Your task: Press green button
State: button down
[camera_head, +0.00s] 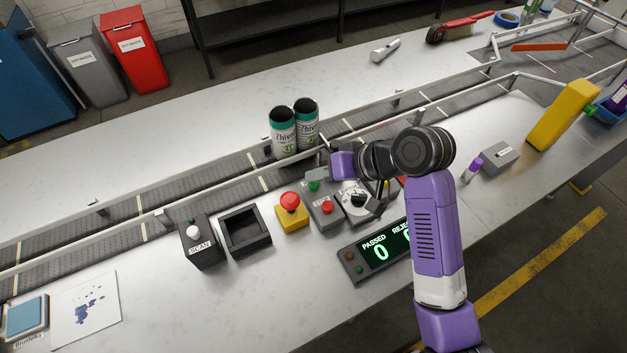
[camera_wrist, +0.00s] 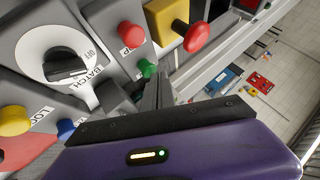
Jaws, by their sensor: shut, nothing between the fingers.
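The green button (camera_head: 313,186) sits on a grey control box (camera_head: 323,213) that also carries a red button (camera_head: 327,207). In the wrist view, the green button (camera_wrist: 147,68) shows just beside my fingertips. My gripper (camera_head: 318,174) is shut and empty, its fingertips next to and slightly above the green button. In the wrist view, my gripper (camera_wrist: 160,78) fingers point towards the button's box. I cannot tell whether they touch the button. A second, small green button (camera_head: 359,269) is on the counter display (camera_head: 375,252).
A batch dial (camera_head: 357,198) stands right of the box, and a yellow box with a red mushroom button (camera_head: 291,203) stands left. A scan box (camera_head: 199,243) and black tray (camera_head: 244,232) are further left. Two cans (camera_head: 283,132) stand on the conveyor (camera_head: 190,184) behind.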

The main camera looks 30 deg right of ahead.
aim_at(318, 184)
jog(key=shift+f, duration=0.75)
dwell(0.6)
jog(key=shift+r, duration=0.1)
jog(key=shift+r+p, duration=1.1)
jog(key=shift+r, duration=0.1)
jog(key=shift+r, duration=0.1)
notch_tip(318, 184, up, 5)
jog(key=p, duration=0.5)
dwell(0.6)
